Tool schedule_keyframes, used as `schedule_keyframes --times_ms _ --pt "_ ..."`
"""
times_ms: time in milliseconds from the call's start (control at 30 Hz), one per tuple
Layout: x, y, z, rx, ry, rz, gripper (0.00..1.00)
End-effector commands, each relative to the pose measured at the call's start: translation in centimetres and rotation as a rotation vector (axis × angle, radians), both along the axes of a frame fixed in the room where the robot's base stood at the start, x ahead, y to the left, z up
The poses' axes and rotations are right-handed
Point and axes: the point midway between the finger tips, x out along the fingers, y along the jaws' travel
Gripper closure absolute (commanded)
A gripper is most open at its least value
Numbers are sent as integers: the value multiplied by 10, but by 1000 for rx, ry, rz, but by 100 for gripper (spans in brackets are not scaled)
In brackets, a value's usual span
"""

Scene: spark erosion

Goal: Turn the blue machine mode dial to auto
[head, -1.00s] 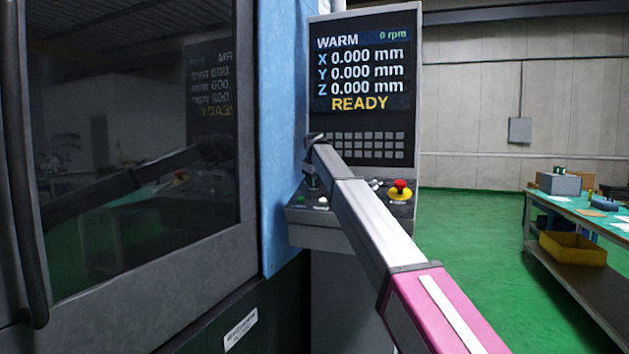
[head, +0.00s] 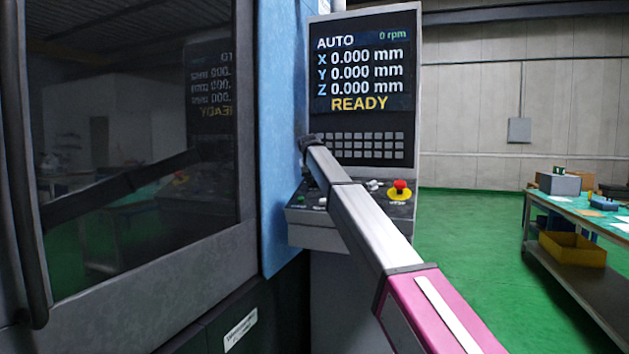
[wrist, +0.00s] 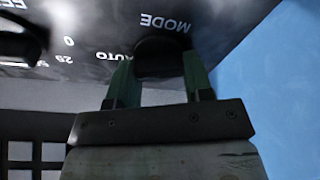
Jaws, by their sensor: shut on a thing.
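The mode dial (wrist: 162,56) is a dark round knob on the black panel in the wrist view, next to the printed words MODE and AUTO. My gripper (wrist: 155,78) has its two green fingers on either side of the dial and is shut on it.
A red emergency button on a yellow base (head: 400,188) sits right of my arm on the panel. Another dark knob (wrist: 18,42) shows at the left of the wrist view. A workbench (head: 570,208) with a yellow bin (head: 573,249) stands at the right. Green floor between is clear.

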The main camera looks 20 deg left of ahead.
Motion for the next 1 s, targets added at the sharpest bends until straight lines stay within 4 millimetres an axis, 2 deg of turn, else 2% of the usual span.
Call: schedule_keyframes --times_ms 600,633,700,1000 --pt "0 -1 -3 19 4 -44 77" --pt "0 -1 -3 19 4 -44 50" --pt "0 -1 -3 19 4 -44 28" --pt "-1 0 0 19 1 -42 28"
